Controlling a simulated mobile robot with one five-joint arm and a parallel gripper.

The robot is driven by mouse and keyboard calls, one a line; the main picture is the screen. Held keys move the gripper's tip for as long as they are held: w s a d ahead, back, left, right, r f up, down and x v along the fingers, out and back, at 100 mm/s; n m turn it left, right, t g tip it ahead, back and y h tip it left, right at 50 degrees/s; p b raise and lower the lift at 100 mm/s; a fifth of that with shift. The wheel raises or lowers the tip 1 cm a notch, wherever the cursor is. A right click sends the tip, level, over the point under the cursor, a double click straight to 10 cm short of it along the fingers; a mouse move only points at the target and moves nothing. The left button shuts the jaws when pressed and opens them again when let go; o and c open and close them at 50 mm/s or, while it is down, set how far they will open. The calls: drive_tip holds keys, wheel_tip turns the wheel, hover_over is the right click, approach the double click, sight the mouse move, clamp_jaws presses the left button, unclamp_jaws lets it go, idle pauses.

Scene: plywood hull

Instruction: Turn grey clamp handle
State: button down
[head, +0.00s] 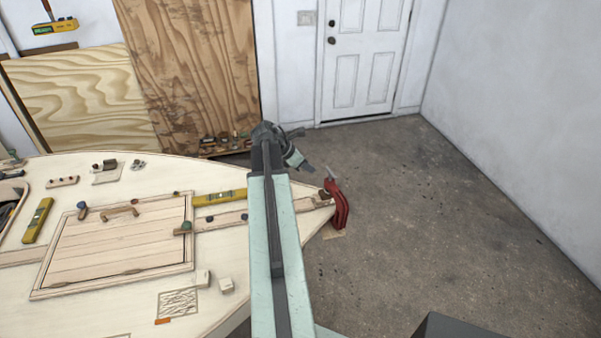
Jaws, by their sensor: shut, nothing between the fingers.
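A red clamp (338,205) sits at the right tip of the plywood hull, at its edge. A small greyish piece (332,174) sticks up at its top and looks like its handle; it is too small to tell how it is turned. My gripper (309,167) is at the end of my arm, just left of and slightly above the clamp's top. It looks shut and empty, and apart from the handle in the picture. My arm hides part of the hull behind it.
The plywood hull (130,300) carries a framed hatch (120,245), yellow levels (220,197) and small wooden blocks (226,285). Plywood sheets (190,75) lean at the back wall beside a white door (362,55). The concrete floor (440,220) right of the clamp is clear.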

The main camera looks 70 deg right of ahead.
sight(331, 174)
drive_tip(key=s+d+f, duration=0.1)
drive_tip(key=d, duration=0.1)
drive_tip(key=s+d+f+b, duration=0.1)
drive_tip(key=s+d, duration=0.1)
drive_tip(key=shift+s+d+f, duration=0.1)
drive_tip(key=shift+f, duration=0.1)
